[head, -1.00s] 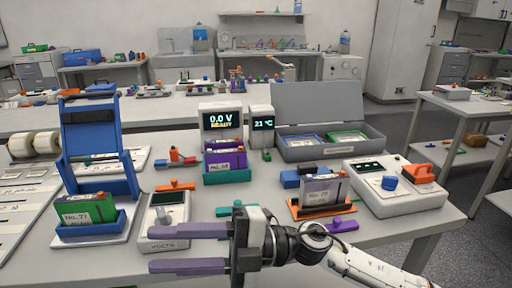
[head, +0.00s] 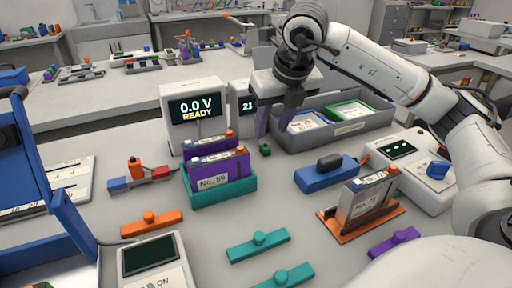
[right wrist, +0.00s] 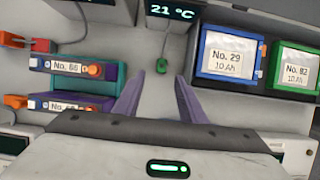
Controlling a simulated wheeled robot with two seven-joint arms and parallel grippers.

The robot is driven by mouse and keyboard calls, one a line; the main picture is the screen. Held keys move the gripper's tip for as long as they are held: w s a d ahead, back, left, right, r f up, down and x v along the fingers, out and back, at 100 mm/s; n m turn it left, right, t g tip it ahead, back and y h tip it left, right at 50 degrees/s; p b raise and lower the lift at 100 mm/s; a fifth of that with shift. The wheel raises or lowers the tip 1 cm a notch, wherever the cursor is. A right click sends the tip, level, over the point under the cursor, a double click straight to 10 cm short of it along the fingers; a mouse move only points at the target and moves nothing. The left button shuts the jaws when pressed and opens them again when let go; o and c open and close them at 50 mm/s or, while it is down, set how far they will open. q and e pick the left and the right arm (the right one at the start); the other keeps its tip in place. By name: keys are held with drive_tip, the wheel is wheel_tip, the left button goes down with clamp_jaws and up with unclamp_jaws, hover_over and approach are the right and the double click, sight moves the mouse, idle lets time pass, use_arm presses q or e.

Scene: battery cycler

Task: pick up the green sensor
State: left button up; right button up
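The green sensor (head: 265,149) is a small green piece lying on the table in front of the temperature display (head: 246,105), right of the teal battery holder. In the right wrist view the sensor (right wrist: 161,65) hangs on a thin cable from the display reading 21 °C (right wrist: 172,11). My right gripper (head: 275,125) points down close to the sensor. In the right wrist view its two purple fingers (right wrist: 158,95) are apart with nothing between them, and the sensor shows just beyond the gap between the tips. My left gripper is not in view.
A teal holder (head: 222,191) with purple batteries stands to the left. A grey bin (head: 349,135) with blue and green batteries is to the right. A voltage display (head: 194,119) stands behind. A blue block (head: 327,177) and teal bars (head: 258,246) lie in front.

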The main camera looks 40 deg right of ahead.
sight(265, 146)
drive_tip(key=shift+s+x, duration=0.2)
drive_tip(key=shift+x, duration=0.8)
drive_tip(key=x, duration=0.6)
drive_tip(key=shift+w+d+r, duration=0.2)
drive_tip(key=shift+w, duration=0.05)
clamp_jaws()
